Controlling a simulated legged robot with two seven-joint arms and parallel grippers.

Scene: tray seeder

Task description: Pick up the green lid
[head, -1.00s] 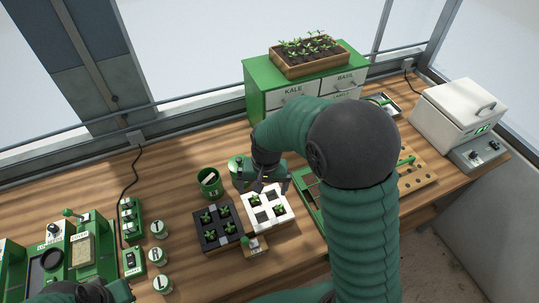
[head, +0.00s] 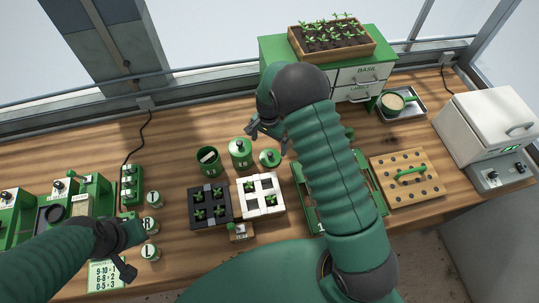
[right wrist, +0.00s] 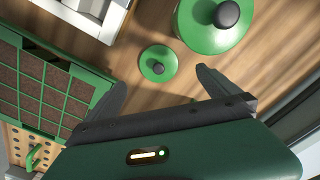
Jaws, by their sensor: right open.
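A small round green lid (head: 270,158) with a knob lies on the wooden table, right of a green canister (head: 240,160). The canister's own green top has a black knob. In the right wrist view the small lid (right wrist: 158,64) lies just beyond the fingertips, between their lines, and the canister (right wrist: 205,35) is to its right. My right gripper (head: 268,138) is open and empty above the table near the lid, not touching it. It also shows in the right wrist view (right wrist: 162,82). My left gripper (head: 130,252) is at the lower left; its jaws are unclear.
A dark seedling tray (head: 210,222) and a white one (head: 263,212) stand in front of the lid. A green cup (head: 208,166) stands left of the canister. A green-framed tray (head: 376,190) is partly behind my right arm. A perforated wooden board (head: 425,194) lies farther right.

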